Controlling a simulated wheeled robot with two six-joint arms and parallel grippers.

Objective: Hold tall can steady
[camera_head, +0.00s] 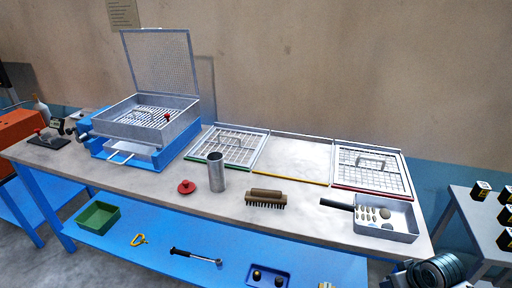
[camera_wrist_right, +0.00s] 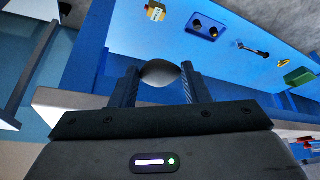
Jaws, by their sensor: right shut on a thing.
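The tall can (camera_head: 217,172) is a grey metal cylinder with an open top. It stands upright on the bench, left of the middle in the head view, and no gripper touches it. A round red lid with a knob (camera_head: 186,187) lies just left of it. My right arm shows at the bottom right of the head view, well away from the can. My left gripper is not in view.
A brush (camera_head: 266,198) lies right of the can. A grey pan (camera_head: 400,232) with several stones is at the bench's right end. Framed sieves (camera_head: 225,147) lie behind, and a blue sieve machine (camera_head: 150,160) stands left. A blue lower shelf (camera_head: 170,240) holds small things.

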